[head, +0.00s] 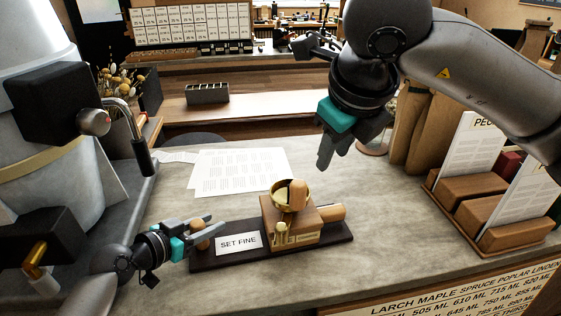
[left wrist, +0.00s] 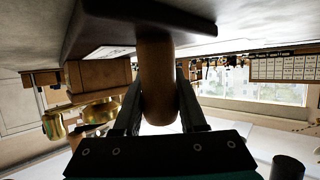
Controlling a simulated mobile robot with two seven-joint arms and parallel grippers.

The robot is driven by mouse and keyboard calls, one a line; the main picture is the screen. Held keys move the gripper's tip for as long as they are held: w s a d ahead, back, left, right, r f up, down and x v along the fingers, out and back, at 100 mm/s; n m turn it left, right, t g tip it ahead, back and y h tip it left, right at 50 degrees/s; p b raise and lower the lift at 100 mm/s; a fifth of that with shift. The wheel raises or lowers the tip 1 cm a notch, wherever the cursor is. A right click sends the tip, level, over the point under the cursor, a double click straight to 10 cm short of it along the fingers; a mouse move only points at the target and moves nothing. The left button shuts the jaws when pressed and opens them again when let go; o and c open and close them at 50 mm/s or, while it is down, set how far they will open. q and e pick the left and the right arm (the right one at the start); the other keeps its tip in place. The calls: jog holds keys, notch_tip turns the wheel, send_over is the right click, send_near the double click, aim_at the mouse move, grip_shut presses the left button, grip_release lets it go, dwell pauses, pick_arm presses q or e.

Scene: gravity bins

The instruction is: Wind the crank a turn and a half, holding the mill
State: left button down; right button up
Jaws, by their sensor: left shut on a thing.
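The mill (head: 293,222) is a light wooden box with a brass bowl (head: 281,190) on top, fixed on a dark base board (head: 215,258). An upright wooden knob (head: 299,193), apparently the crank's, stands at the bowl. My left gripper (head: 205,238) is shut on a wooden post (head: 201,241) at the board's left end; in the left wrist view the post (left wrist: 157,75) sits between both fingers. My right gripper (head: 328,150) hangs empty above and behind the mill, fingers pointing down, apart from the crank; its finger gap is unclear.
A "SET FINE" card (head: 238,243) lies on the board. A wooden cylinder (head: 331,212) juts from the mill's right side. Papers (head: 239,173) lie behind. A large grey machine (head: 55,130) stands left, wooden card holders (head: 490,210) right. The counter between is mostly clear.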

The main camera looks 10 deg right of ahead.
dwell(0.3)
pick_arm(q)
jog(key=shift+c, duration=1.9)
grip_release()
jog(key=o, duration=0.4)
jog(key=shift+r, duration=0.25)
jog(key=shift+r+p, duration=1.15)
jog(key=shift+r, duration=0.1)
